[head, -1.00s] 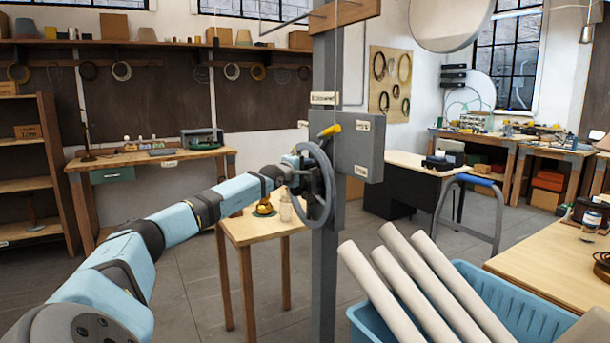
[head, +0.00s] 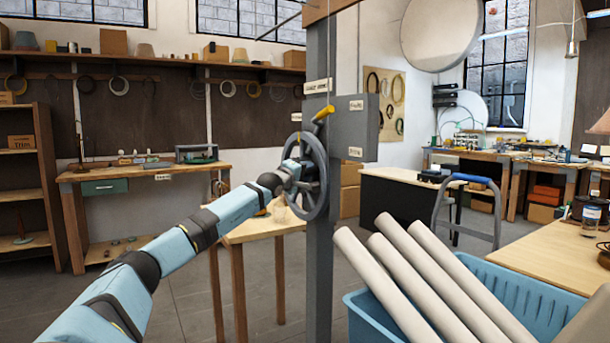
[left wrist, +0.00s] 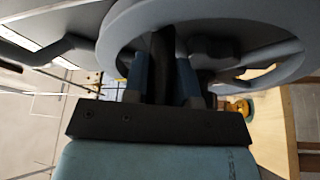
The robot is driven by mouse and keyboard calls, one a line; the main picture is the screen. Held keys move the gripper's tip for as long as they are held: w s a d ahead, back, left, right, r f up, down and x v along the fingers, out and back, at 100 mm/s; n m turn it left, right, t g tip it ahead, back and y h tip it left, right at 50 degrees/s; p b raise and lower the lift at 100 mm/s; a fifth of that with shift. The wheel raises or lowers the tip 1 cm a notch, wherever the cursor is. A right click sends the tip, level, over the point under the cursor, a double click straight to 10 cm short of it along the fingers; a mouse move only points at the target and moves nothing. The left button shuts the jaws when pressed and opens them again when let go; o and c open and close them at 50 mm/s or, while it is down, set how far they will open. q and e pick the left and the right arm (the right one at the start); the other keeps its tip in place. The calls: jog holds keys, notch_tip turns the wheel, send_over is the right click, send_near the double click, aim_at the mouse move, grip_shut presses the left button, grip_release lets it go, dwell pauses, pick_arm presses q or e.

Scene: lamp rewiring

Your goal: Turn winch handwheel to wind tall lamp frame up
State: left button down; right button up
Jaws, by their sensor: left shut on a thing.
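The winch handwheel (head: 320,200) is a grey spoked ring mounted on the side of a grey upright post (head: 319,260). A yellow-tipped lever (head: 324,113) sticks out just above it. My left gripper (head: 291,172) reaches the wheel from the left. In the left wrist view, its two fingers (left wrist: 163,80) are shut around a dark bar inside the handwheel ring (left wrist: 120,42). Whether the bar is a spoke or a handle is unclear. The tall lamp frame cannot be made out for certain. My right gripper is out of view.
A small wooden table (head: 262,226) stands behind the wheel, near my left forearm. A blue crate (head: 515,296) with several pale tubes (head: 395,275) stands right of the post. A large round disc (head: 440,32) hangs at upper right. Open floor lies at left.

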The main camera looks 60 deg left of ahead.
pick_arm(q)
jog(key=shift+f, duration=0.2)
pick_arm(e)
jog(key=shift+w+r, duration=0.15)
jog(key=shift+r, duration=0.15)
pick_arm(q)
jog(key=c, duration=0.9)
grip_release()
jog(key=shift+a, duration=0.1)
jog(key=shift+c, duration=0.2)
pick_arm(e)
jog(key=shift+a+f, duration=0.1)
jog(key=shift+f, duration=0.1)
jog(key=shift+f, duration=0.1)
